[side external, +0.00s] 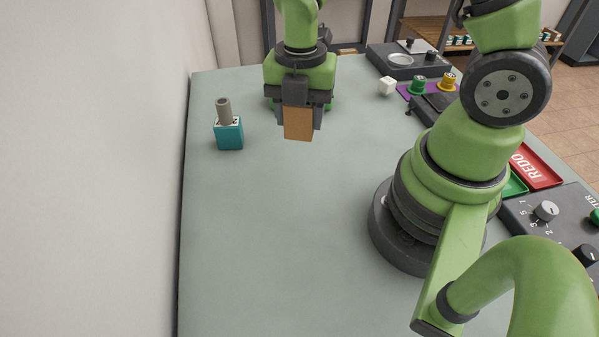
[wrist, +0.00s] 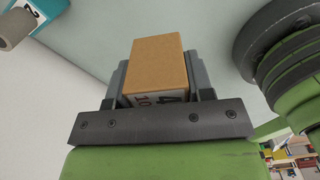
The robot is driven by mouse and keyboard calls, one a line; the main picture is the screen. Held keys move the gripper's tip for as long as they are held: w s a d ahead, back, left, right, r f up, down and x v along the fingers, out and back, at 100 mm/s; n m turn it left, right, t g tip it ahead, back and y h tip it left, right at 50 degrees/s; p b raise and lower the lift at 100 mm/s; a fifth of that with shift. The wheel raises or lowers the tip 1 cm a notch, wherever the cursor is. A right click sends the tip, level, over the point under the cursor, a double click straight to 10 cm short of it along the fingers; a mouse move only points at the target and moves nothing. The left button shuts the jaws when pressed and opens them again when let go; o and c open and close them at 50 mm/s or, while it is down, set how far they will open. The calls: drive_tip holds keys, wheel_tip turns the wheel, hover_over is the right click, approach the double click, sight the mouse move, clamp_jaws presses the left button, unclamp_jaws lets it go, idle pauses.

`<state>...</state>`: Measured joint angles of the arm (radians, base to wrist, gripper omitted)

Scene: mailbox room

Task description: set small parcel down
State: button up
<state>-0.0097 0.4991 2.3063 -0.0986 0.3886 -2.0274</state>
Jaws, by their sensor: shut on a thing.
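The small parcel (side external: 298,123) is a brown box, held between the fingers of my gripper (side external: 301,110) over the far part of the table. In the wrist view the parcel (wrist: 160,65) sits between the two grey fingers of my gripper (wrist: 162,80), with a white label and dark digits partly hidden by the gripper's bar. My gripper is shut on it. I cannot tell for sure how high its underside is above the table.
A teal block with a grey cylinder (side external: 229,133) stands to the left on the table (side external: 270,220). The left-middle table is clear.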

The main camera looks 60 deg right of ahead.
sight(299, 176)
drive_tip(key=shift+a+f, duration=0.25)
drive_tip(key=shift+f, duration=0.1)
wheel_tip(299, 176, down, 9)
drive_tip(key=shift+f, duration=0.1)
drive_tip(key=shift+f, duration=0.1)
drive_tip(key=o, duration=1)
drive_tip(key=shift+c, duration=0.2)
